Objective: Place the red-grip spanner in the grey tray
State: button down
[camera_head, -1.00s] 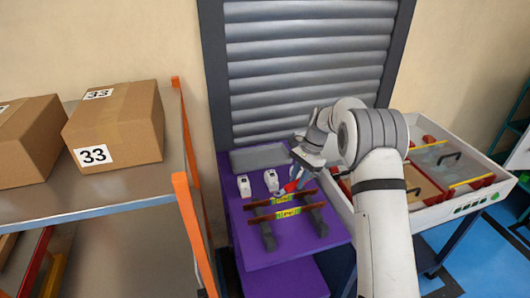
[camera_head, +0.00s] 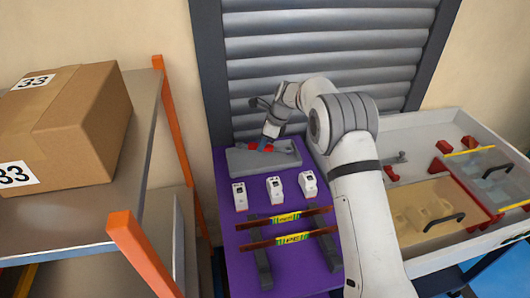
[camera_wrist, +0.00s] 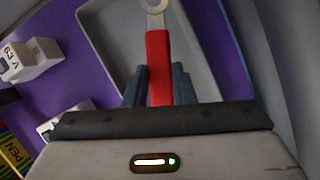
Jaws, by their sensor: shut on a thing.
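The red-grip spanner is held in my gripper (camera_head: 266,142) over the grey tray (camera_head: 240,163) at the back of the purple table. In the wrist view, its red grip (camera_wrist: 158,66) lies between the two dark fingers of my gripper (camera_wrist: 158,86). Its metal ring end (camera_wrist: 154,5) points away at the top edge. The tray's grey rim (camera_wrist: 199,50) surrounds it in that view. The rear end of the grip is hidden by the gripper body. I cannot tell whether the spanner touches the tray floor.
Several white breakers, such as this one (camera_head: 275,189), stand in front of the tray. Two copper-coloured bars (camera_head: 286,238) with yellow labels lie on grey supports nearer me. A white workstation (camera_head: 470,130) is at right, a shelf with a box (camera_head: 75,120) at left. A shutter (camera_head: 320,60) closes the back.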

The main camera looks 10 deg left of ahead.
aim_at(266, 148)
jog(key=shift+s+f, duration=0.1)
jog(key=shift+f, duration=2.35)
jog(key=c, duration=1.2)
grip_release()
jog(key=v, duration=1.2)
jog(key=shift+d+r, duration=0.25)
jog(key=s+d+r+n+t+h, duration=0.2)
jog(key=s+d+r+n, duration=0.75)
jog(key=s+d, duration=0.65)
jog(key=s+d+n+h, duration=0.1)
jog(key=s+d+n, duration=0.3)
jog(key=s, duration=0.7)
jog(key=s+d+f+n+t+h, duration=0.1)
jog(key=s+d+n, duration=0.3)
jog(key=s+d, duration=0.4)
jog(key=s, duration=0.3)
jog(key=shift+s+d, duration=0.2)
jog(key=shift+s, duration=0.05)
